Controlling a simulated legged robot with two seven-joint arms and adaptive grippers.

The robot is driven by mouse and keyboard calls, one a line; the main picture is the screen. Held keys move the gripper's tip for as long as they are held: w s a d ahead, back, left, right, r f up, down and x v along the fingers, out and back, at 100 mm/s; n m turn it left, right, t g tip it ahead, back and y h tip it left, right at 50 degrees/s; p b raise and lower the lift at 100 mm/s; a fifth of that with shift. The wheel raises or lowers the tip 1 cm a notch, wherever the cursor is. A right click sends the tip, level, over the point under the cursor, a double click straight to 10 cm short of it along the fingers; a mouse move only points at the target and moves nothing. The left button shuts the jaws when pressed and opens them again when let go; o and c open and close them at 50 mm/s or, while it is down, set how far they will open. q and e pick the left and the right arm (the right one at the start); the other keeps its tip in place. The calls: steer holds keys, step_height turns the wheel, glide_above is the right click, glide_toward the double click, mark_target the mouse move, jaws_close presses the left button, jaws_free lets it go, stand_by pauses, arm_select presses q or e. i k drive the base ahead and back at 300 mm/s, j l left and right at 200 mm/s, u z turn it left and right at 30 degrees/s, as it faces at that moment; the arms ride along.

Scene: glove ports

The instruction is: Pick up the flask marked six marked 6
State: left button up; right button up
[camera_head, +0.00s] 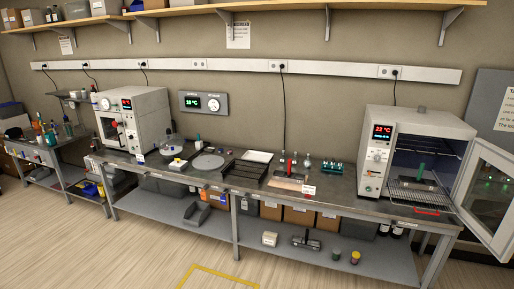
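Several small clear flask-like glass vessels stand toward the back of the long bench, right of its middle, one of them a glass vessel (307,162). They are too small for me to read any number, so I cannot tell which one is marked 6. A red upright item (290,168) stands in front of them, and a small white card (308,190) is at the bench's front edge. Neither of my grippers shows in this view.
An oven (376,153) with its glass door (490,195) swung open stands at the bench's right end. A closed oven (150,108) stands at the left. A teal rack (332,167) is right of the glassware. The floor (130,255) in front is clear.

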mark_target(307, 163)
steer(key=i, duration=2.35)
